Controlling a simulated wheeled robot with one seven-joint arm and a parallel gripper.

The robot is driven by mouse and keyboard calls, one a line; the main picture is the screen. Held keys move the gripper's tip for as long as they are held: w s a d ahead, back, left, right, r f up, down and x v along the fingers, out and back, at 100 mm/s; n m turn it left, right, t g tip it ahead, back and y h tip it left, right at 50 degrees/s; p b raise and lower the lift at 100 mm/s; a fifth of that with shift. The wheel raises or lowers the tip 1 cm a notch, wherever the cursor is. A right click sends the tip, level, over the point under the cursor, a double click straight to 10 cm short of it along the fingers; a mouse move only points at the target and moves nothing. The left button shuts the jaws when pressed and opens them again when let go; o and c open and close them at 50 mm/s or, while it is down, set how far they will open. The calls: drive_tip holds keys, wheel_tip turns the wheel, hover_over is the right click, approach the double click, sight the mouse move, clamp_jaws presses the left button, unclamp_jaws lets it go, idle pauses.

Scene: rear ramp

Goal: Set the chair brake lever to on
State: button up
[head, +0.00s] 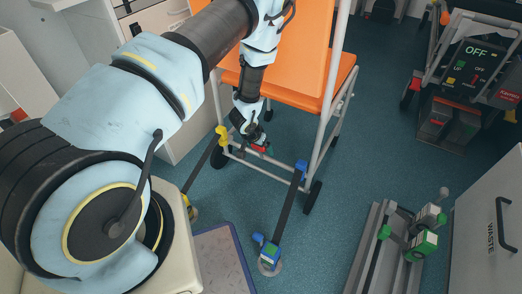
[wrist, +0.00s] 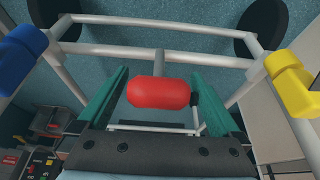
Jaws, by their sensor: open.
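The orange chair (head: 295,75) stands on the floor on a white tube frame with dark wheels. Its brake lever has a red grip (wrist: 158,92), seen in the wrist view between the two green fingers of my gripper (wrist: 155,98). The fingers are open, one on each side of the red grip, with a gap on both sides. In the head view my gripper (head: 254,146) is low at the chair's lower frame, and the red grip is mostly hidden by it. I cannot tell the lever's setting.
A blue strap clip (head: 300,169) and a yellow strap clip (head: 222,134) sit on the chair frame, with dark straps running to the floor. A floor rail (head: 374,250) and a waste cabinet (head: 490,225) are at the right. A machine reading OFF (head: 470,75) stands at the back right.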

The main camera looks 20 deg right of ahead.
drive_tip(key=shift+w+d+f, duration=0.1)
drive_tip(key=shift+f, duration=0.3)
drive_tip(key=shift+c, duration=0.4)
drive_tip(key=shift+w, duration=0.1)
clamp_jaws()
